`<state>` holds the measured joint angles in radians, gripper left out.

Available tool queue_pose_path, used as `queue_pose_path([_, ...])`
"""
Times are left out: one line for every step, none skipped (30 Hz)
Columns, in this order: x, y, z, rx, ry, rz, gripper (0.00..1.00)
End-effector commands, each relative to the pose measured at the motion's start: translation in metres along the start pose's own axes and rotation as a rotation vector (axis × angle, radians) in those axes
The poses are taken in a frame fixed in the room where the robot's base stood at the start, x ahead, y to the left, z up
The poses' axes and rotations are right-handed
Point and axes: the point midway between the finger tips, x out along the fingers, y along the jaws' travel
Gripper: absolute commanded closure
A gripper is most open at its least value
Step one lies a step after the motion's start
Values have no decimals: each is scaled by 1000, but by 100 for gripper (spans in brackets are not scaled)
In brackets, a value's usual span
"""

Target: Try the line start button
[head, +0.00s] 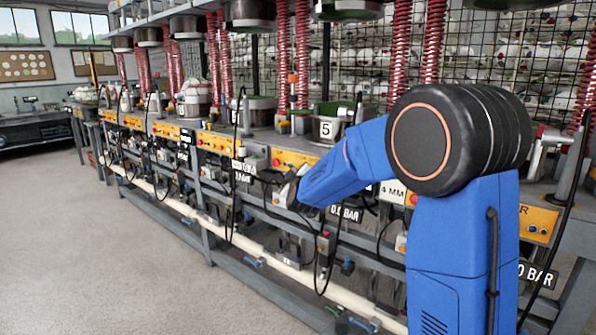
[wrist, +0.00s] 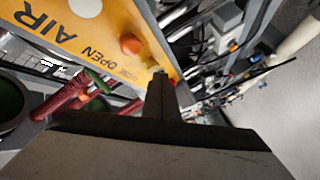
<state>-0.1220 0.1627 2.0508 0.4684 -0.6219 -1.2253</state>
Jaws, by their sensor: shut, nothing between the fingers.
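A yellow control panel (wrist: 85,30) fills the upper left of the wrist view, marked AIR and OPEN. I cannot read a line start label on either. My gripper (wrist: 160,78) is shut and empty, its tips close to the panel's edge beside the OPEN marking. I cannot tell whether they touch the green spot. In the head view my gripper (head: 288,190) is at the bench front, just below a yellow panel (head: 293,160).
Several yellow panels, such as one at the left (head: 215,142), line the bench front. A white pipe (head: 200,224) runs low along it, with hanging black cables and a 0.0 BAR sign (head: 346,213). Red coiled hoses (head: 302,55) hang above. The grey floor (head: 120,260) at left is clear.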

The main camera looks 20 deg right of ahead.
Motion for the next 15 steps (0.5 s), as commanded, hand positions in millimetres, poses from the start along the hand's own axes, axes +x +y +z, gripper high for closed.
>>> queue_pose_path([0,0,0,0,0,0,100])
queue_pose_path([1,0,0,0,0,0,100])
queue_pose_path([1,1,1,0,0,0,100])
queue_pose_path([1,1,1,0,0,0,100])
queue_pose_path([1,1,1,0,0,0,100])
queue_pose_path([2,1,1,0,0,0,100])
queue_pose_path([2,1,1,0,0,0,100])
queue_pose_path([2,1,1,0,0,0,100])
queue_pose_path([2,2,2,0,0,0,100])
queue_pose_path([2,2,2,0,0,0,100])
queue_pose_path([3,2,2,0,0,0,100])
queue_pose_path([3,2,2,0,0,0,100])
queue_pose_path([3,2,2,0,0,0,100])
queue_pose_path([3,2,2,0,0,0,100])
queue_pose_path([4,3,2,0,0,0,100])
